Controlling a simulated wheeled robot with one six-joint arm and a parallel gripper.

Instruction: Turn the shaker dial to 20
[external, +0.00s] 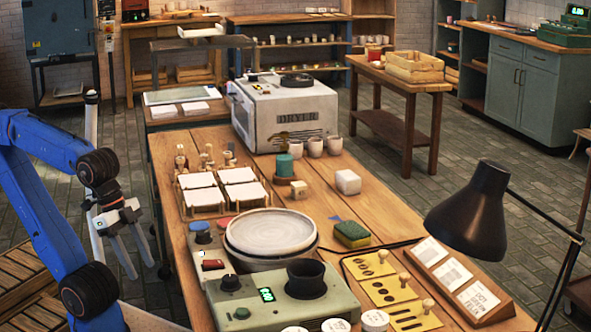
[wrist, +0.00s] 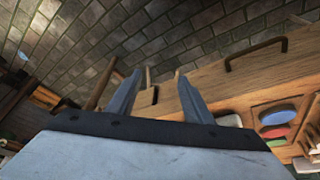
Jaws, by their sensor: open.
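The shaker (external: 285,300) is a grey-green box at the front of the wooden table, with a dark cup holder (external: 306,278) on top. I take the black knob (external: 236,283) on its left side for the dial. A small green lit display (external: 266,294) sits beside it; its digits are too small to read surely. My gripper (external: 142,270) hangs left of the table, pointing down, open and empty, well apart from the shaker. In the wrist view my gripper (wrist: 157,76) shows two spread fingers with nothing held. The shaker is not recognisable there.
A round pale plate (external: 271,231) rests on a turntable behind the shaker. A black desk lamp (external: 473,215) stands to the right. A white dryer (external: 285,112) stands farther back. Brushes and white tiles (external: 239,174) line the table's left side. Open floor lies left of the table.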

